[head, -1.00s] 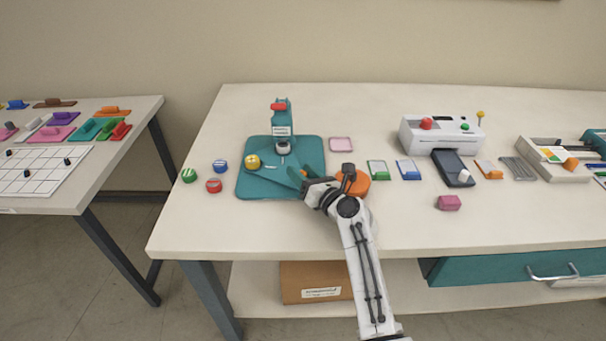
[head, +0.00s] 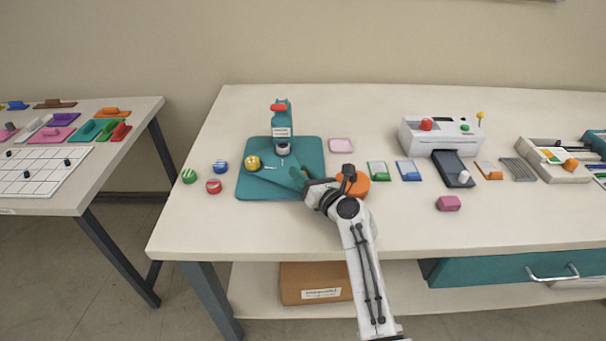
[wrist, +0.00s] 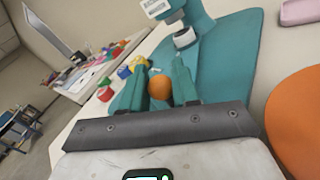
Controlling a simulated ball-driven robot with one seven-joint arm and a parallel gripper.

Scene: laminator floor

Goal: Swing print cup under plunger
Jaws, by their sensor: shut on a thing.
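The teal badge press (head: 316,150) stands on the table, with a red-topped column and a pale plunger (head: 283,149) over its base. A round yellow print cup (head: 253,163) sits on the left of the base, to the left of the plunger and not under it. A teal bar runs from the cup toward my gripper (head: 299,180), at the base's front right. In the wrist view, my gripper's teal fingers (wrist: 157,88) are shut on a round orange knob (wrist: 160,87). The fingers hide this knob in the head view. The plunger also shows in the wrist view (wrist: 184,38).
Green (head: 189,176), blue (head: 221,166) and red (head: 213,186) round pieces lie left of the press. An orange disc (head: 361,187) is close beside my wrist. A pink tray (head: 341,145) and a white laminator (head: 412,136) stand to the right.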

